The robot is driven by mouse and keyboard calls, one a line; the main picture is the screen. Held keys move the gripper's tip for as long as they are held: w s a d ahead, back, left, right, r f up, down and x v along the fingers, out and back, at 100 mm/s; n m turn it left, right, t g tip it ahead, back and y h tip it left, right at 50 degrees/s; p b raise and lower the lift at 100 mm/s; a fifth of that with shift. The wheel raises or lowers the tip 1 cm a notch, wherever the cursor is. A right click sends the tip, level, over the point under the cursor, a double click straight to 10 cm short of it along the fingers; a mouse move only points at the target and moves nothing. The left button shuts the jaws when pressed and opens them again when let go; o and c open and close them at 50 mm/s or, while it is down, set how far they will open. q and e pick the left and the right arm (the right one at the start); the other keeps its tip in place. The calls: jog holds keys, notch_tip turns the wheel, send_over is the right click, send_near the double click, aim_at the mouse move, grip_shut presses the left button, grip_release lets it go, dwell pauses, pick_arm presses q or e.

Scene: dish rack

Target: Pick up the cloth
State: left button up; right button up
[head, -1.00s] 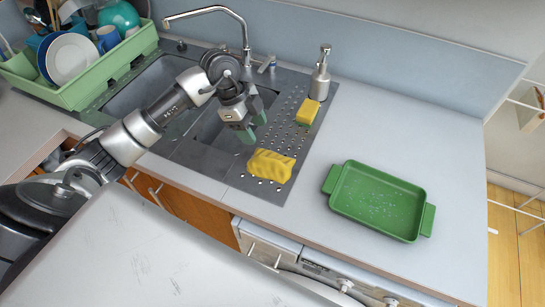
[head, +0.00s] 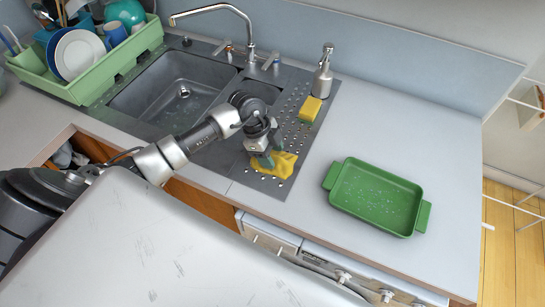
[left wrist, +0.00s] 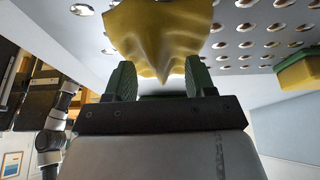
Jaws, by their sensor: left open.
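The yellow cloth (head: 285,168) lies crumpled on the perforated metal drainboard (head: 297,112), near its front edge. My left gripper (head: 270,151) is over the cloth's left and back part and hides some of it. In the left wrist view the two green fingers of the left gripper (left wrist: 158,82) stand apart. The cloth (left wrist: 160,35) shows beyond and between them, with a folded edge hanging toward the gap. Whether the fingers touch the cloth is unclear. My right gripper is not in view.
A yellow-green sponge (head: 310,108) and a metal soap dispenser (head: 323,72) stand behind the cloth. A green baking dish (head: 376,197) is on the counter to the right. The sink (head: 175,90) and faucet (head: 245,40) are behind left, with a green dish rack (head: 85,85) beyond.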

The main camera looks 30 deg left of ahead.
aim_at(277, 155)
pick_arm(q)
jog(key=shift+c, duration=0.5)
jog(key=c, duration=0.9)
jog(key=shift+r, duration=0.1)
jog(key=shift+r, duration=0.5)
notch_tip(277, 155, up, 3)
jog(key=shift+w+f+b, duration=0.1)
jog(key=shift+f+b, duration=0.1)
jog(key=shift+b, duration=0.55)
jog(key=shift+w+d+r+b, duration=0.65)
jog(key=shift+w+d+r, duration=0.6)
jog(key=shift+d, duration=0.2)
jog(key=shift+w+d+r+b, duration=0.6)
jog(key=shift+w+d+r, duration=0.6)
jog(key=shift+w+d, duration=0.2)
jog(key=shift+w+d+r+b, duration=0.65)
jog(key=shift+w+d+r, duration=0.6)
jog(key=shift+d, duration=0.2)
